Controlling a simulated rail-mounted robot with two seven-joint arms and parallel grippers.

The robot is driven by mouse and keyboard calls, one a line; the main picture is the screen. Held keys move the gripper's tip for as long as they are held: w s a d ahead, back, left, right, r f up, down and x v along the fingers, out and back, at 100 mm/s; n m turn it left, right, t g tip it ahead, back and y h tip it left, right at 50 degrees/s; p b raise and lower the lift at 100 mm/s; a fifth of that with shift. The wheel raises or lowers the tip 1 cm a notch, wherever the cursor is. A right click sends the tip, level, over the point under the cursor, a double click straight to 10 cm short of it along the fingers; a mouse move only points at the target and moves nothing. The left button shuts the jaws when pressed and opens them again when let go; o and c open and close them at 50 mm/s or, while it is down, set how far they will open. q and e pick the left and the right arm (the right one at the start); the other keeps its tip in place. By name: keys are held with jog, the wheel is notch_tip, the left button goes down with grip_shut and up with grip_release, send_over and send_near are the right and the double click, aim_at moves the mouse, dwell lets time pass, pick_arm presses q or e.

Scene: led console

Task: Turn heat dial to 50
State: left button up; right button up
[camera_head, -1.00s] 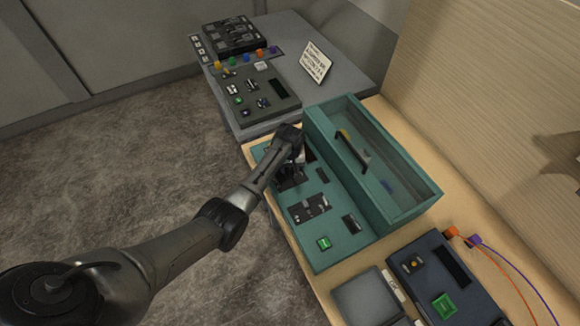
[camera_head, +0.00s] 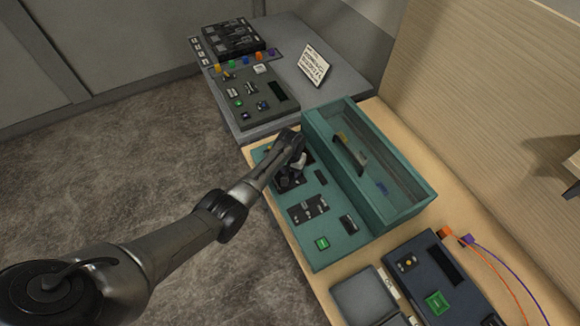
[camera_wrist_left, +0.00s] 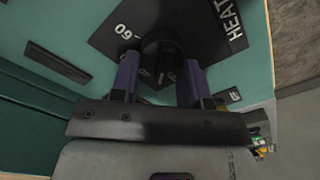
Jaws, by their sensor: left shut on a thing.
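The heat dial (camera_wrist_left: 160,42) is a dark round knob on a black plate (camera_wrist_left: 105,38) lettered HEAT, with a 60 mark beside it, in the left wrist view. The plate is part of the teal console (camera_head: 345,250) in the head view. My left gripper (camera_wrist_left: 160,70) is shut on the dial, one purple finger on each side of it. In the head view my left gripper (camera_head: 292,172) covers the dial at the console's far left part. The dial's pointer and exact reading are hidden.
The teal console has a raised open box (camera_head: 415,195) along its right side and a green button (camera_head: 322,243) near its front. A dark box with a green button (camera_head: 438,303) stands nearer. A grey console (camera_head: 275,115) stands beyond. Open floor lies left.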

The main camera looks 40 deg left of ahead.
pick_arm(q)
jog(key=m, duration=0.2)
jog(key=m+p, duration=0.1)
jog(key=shift+d+r+m, duration=0.1)
jog(key=shift+d+m, duration=0.1)
jog(key=shift+m, duration=0.2)
jog(key=m+p, duration=0.1)
jog(key=m, duration=0.1)
jog(key=shift+d+m, duration=0.2)
jog(key=shift+m, duration=0.2)
jog(key=m, duration=0.5)
jog(key=shift+s+d+m+p, duration=0.2)
jog(key=shift+d+m+p, duration=0.15)
jog(key=shift+m+p, duration=0.05)
jog(key=o, duration=0.9)
